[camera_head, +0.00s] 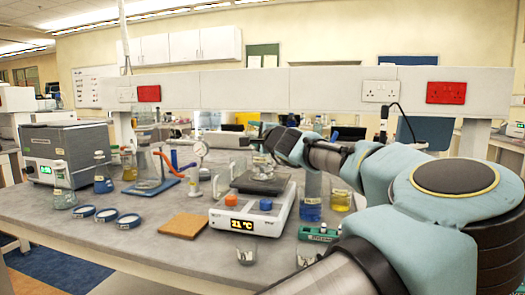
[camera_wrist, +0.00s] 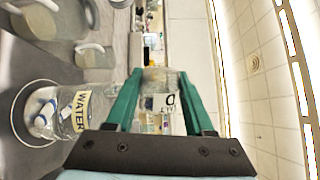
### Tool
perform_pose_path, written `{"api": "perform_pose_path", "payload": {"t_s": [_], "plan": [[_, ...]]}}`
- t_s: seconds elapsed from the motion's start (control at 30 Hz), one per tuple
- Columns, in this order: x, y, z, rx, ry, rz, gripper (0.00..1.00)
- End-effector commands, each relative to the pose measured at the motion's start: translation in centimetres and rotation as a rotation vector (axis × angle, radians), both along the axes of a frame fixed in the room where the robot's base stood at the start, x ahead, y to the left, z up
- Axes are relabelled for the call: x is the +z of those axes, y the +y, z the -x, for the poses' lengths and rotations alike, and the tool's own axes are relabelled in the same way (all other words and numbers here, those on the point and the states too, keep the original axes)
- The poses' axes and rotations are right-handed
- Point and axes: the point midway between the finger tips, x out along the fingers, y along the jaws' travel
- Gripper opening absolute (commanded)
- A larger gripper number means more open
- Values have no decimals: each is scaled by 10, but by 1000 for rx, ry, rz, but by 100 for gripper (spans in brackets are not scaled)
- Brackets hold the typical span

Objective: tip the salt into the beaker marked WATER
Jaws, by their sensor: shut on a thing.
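The beaker marked WATER (camera_wrist: 80,112) stands on a round plate (camera_wrist: 19,140) in the wrist view, which is turned sideways. It is clear glass, and white and blue pieces lie at its bottom. My gripper (camera_wrist: 160,74) is shut on a small clear glass vessel (camera_wrist: 158,102) with a partly readable label, apparently SALT. The vessel is held above and to the side of the beaker, apart from it; its contents are hard to make out. In the head view my gripper (camera_head: 268,150) is over the hotplate (camera_head: 252,216), which reads 21 °C; the vessel is too small to tell there.
Blue-rimmed dishes (camera_head: 128,221) and a brown tile (camera_head: 184,225) lie to the left. A clamp stand (camera_head: 155,185) is behind them. Blue (camera_head: 311,208) and yellow (camera_head: 341,199) liquid vessels stand right of the hotplate.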

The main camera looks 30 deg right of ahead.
Motion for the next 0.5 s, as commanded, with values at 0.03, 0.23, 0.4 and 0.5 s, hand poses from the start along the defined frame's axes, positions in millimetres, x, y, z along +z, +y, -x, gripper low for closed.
{"api": "perform_pose_path", "payload": {"t_s": [0.03, 0.23, 0.4, 0.5], "plan": [[0, 0, 0, 0, -2, -6, 2], [1, -1, 0, 0, -7, -34, 2], [1, -2, 0, 0, -10, -56, 2], [2, -2, 0, 0, -12, -70, 2]]}}
